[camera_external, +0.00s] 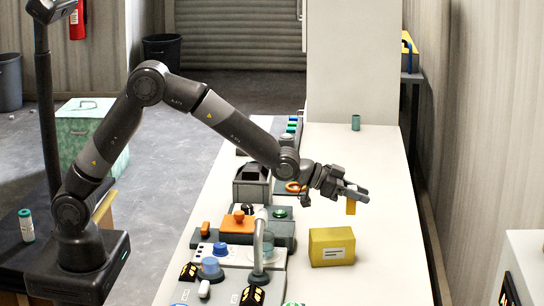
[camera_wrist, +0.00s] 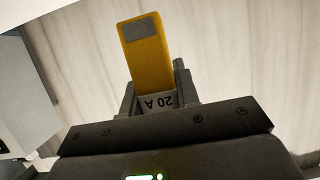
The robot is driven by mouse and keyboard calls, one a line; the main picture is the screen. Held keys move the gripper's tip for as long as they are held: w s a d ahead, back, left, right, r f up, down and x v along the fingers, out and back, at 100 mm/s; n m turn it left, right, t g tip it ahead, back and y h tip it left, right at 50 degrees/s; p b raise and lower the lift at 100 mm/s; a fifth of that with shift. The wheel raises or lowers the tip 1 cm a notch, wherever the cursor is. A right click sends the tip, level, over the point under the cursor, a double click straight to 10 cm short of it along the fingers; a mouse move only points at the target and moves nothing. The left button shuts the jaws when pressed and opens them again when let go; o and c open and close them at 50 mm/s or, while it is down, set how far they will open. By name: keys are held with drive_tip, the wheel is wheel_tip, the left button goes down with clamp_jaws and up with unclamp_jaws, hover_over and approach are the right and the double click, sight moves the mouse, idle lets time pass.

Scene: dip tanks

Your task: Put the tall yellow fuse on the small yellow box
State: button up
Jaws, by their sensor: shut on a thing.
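My gripper (camera_external: 357,191) is shut on the tall yellow fuse (camera_external: 351,207) and holds it in the air. In the external view the fuse hangs below the fingers, above and a little right of the small yellow box (camera_external: 332,247), with a clear gap between them. The box sits on the white table and has a white label on its front. In the wrist view the fuse (camera_wrist: 148,55) stands out beyond the fingers (camera_wrist: 158,92), with a grey patch near its end and a "20 A" marking between the fingers. The box does not show in the wrist view.
The white table (camera_external: 376,275) is clear right of and behind the box. Left of it stand control boxes with an orange part (camera_external: 238,223), a blue knob (camera_external: 210,266) and a grey curved pipe (camera_external: 261,240). A small green cylinder (camera_external: 356,122) stands at the back.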

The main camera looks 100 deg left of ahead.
drive_tip(key=s+d+r, duration=0.2)
drive_tip(key=s+r, duration=0.2)
drive_tip(key=r, duration=0.1)
hover_over(339, 234)
drive_tip(key=shift+m+h, duration=0.3)
drive_tip(key=shift+h, duration=0.1)
drive_tip(key=f, duration=0.9)
drive_tip(key=shift+a+f, duration=0.2)
drive_tip(key=shift+f, duration=0.2)
drive_tip(key=o, duration=1)
drive_tip(key=shift+f, duration=0.15)
drive_tip(key=shift+c, duration=0.2)
